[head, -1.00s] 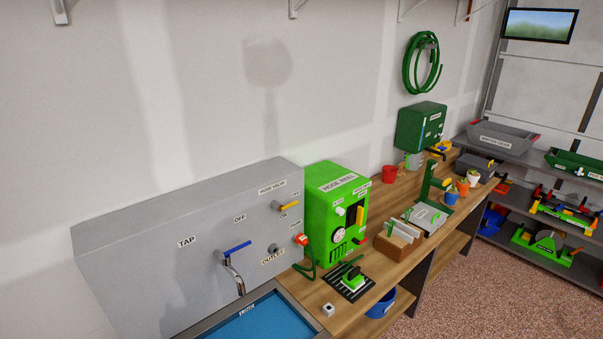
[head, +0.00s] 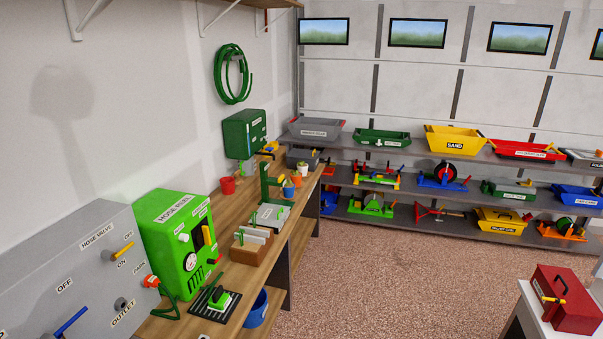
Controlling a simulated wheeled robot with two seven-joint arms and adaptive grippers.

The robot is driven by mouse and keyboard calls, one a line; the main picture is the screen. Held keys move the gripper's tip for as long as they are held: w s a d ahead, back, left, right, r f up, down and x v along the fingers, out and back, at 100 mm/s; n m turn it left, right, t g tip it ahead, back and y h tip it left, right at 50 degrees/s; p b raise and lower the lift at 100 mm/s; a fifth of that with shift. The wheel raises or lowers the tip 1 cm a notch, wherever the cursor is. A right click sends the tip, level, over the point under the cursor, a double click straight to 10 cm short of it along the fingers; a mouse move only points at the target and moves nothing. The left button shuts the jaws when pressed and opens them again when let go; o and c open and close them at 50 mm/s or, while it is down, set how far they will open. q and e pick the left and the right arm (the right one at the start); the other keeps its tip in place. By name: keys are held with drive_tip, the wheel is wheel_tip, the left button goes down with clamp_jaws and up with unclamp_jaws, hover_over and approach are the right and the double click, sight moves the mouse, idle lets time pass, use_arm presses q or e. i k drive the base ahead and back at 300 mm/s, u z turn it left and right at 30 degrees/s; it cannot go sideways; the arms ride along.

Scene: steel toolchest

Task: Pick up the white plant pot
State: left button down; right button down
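The white plant pot (head: 303,170) is small and holds a green plant. It stands near the far end of the wooden workbench (head: 237,278), close to its right edge. Neither of my grippers shows in the head view.
A green stand (head: 265,181) and a grey box (head: 301,157) are near the pots. Shelves (head: 416,187) with bins line the back wall. A red toolbox (head: 567,300) stands at right. The carpet (head: 385,275) between is clear.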

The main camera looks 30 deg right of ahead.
sight(303, 168)
drive_tip(key=u, duration=0.05)
drive_tip(key=k, duration=0.15)
drive_tip(key=z, duration=1.4)
drive_tip(key=i, duration=2.1)
drive_tip(key=z, duration=0.55)
drive_tip(key=i, duration=2.05)
drive_tip(key=u, duration=0.65)
drive_tip(key=i, duration=1.6)
drive_tip(key=u, duration=1.6)
drive_tip(key=i, duration=0.9)
drive_tip(key=u, duration=0.5)
